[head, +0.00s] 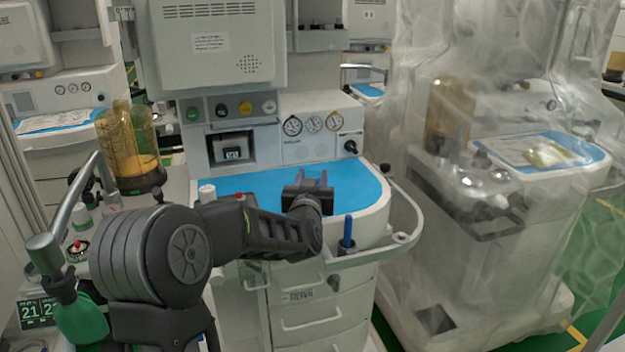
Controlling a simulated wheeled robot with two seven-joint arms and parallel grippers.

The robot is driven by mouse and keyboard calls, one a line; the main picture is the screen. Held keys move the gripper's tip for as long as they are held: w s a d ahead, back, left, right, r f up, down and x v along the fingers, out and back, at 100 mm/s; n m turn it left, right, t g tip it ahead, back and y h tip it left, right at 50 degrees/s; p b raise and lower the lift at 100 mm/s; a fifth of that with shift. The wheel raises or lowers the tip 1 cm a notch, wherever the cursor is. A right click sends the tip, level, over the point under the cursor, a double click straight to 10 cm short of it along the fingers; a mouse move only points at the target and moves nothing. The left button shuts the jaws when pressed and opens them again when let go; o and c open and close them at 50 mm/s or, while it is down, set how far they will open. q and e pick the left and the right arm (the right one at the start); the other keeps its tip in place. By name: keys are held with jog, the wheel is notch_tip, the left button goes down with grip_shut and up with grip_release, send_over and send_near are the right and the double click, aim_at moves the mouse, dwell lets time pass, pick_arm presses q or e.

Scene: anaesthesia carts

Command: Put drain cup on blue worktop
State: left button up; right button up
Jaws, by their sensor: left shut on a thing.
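The blue worktop (252,181) is the flat top of the middle cart, below its gauges. My left arm reaches in from the left, and my left gripper (313,180) is over the front right part of this worktop. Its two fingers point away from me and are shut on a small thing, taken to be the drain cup. The hand and fingers hide nearly all of it, so its shape and whether it touches the worktop cannot be told. My right gripper is out of view.
A white rail (408,238) curves around the cart's right front, near a dark holder with a blue handle (347,231). A white-capped bottle (207,193) stands at the worktop's left. An amber canister (128,148) is further left. A plastic-draped cart (500,180) stands right.

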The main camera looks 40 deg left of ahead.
pick_arm(q)
jog(key=shift+f, duration=0.2)
jog(key=o, duration=1.3)
jog(key=shift+r, duration=0.15)
jog(key=shift+r, duration=0.15)
jog(key=v, duration=1.2)
